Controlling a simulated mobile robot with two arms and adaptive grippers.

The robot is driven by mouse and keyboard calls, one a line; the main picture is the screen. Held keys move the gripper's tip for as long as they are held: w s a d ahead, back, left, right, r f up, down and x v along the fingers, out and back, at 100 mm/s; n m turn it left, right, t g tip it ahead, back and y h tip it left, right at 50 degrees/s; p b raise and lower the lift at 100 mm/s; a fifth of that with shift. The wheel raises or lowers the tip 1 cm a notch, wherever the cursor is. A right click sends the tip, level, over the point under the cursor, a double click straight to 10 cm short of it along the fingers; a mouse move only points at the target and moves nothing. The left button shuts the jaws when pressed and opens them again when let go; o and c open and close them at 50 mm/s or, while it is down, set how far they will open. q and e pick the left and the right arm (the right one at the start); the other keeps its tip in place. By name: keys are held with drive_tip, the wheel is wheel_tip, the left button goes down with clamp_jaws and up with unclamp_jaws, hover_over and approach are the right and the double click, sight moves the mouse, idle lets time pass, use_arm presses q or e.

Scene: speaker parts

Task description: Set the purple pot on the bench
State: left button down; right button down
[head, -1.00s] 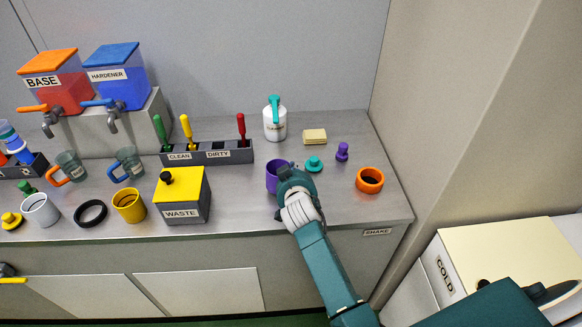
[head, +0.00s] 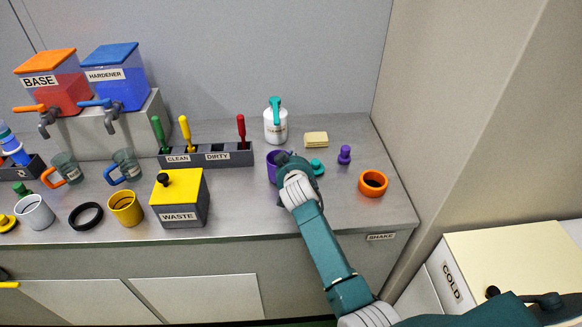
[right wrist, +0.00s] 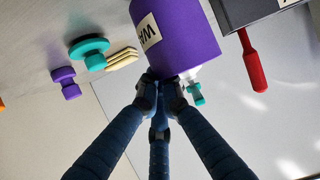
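The purple pot (head: 272,166) is over the right part of the grey bench (head: 330,215), partly hidden by my right gripper (head: 290,163) in the head view. I cannot tell whether its base touches the bench. In the right wrist view the pot (right wrist: 180,35) fills the upper middle, with part of a white label showing. My right gripper (right wrist: 161,82) has its fingertips close together at the pot's edge, and looks shut on it. My left gripper is not in view.
The tool rack (head: 230,155) and waste box (head: 180,205) are to the left. The bench front right of the waste box is clear.

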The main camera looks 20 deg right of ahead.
drive_tip(key=x, duration=0.1)
drive_tip(key=b+x, duration=0.1)
drive_tip(key=shift+w+d+r, duration=0.1)
drive_tip(key=shift+w, duration=0.25)
drive_tip(key=w+b, duration=0.2)
drive_tip(key=shift+w+d+b, duration=0.35)
drive_tip(key=shift+w+d, duration=0.05)
drive_tip(key=shift+w+d+b, duration=0.25)
drive_tip(key=shift+w+b, duration=0.6)
drive_tip(key=shift+w, duration=0.1)
drive_tip(key=shift+w+d+r+b, duration=0.15)
drive_tip(key=shift+w+b, duration=0.15)
drive_tip(key=shift+w, duration=0.2)
drive_tip(key=shift+f, duration=0.45)
drive_tip(key=c, duration=1.9)
unclamp_jaws()
drive_tip(key=shift+o, duration=0.2)
